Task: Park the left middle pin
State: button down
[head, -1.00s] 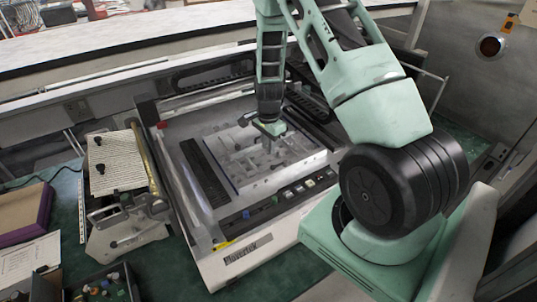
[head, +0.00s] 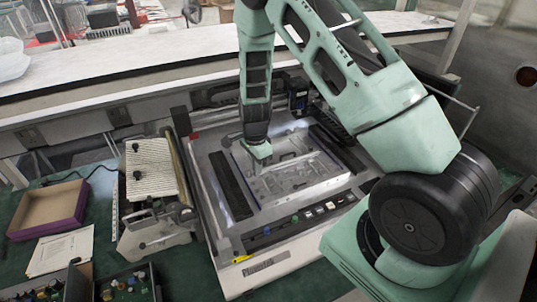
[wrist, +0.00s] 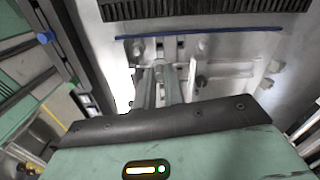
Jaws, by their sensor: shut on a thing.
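My gripper (head: 259,167) points down over the left part of the pale metal plate (head: 318,182) in the bed of the plotter-like machine (head: 275,265). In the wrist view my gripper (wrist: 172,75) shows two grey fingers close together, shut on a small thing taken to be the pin. The pin is mostly hidden by the fingers, and its outline is hard to make out. I cannot tell whether its lower end touches the plate. The metal plate (wrist: 235,70) shows slots and raised parts around the fingertips, with a blue strip along one edge.
A black ribbed strip (head: 230,185) lies left of the plate. Buttons (head: 320,209) line the machine's front. To the left stand a grey device with a ribbed top (head: 152,168), a purple-edged box (head: 50,210) and a tray of small parts (head: 125,283).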

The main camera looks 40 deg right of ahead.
jog(key=shift+f+b, duration=3)
jog(key=shift+f, duration=1.1)
jog(key=shift+r, duration=0.35)
jog(key=c, duration=1.4)
grip_release()
jog(key=c, duration=0.4)
jog(key=shift+o, duration=0.2)
jog(key=shift+p, duration=0.3)
jog(key=shift+r+p, duration=2.6)
jog(key=shift+r, duration=0.9)
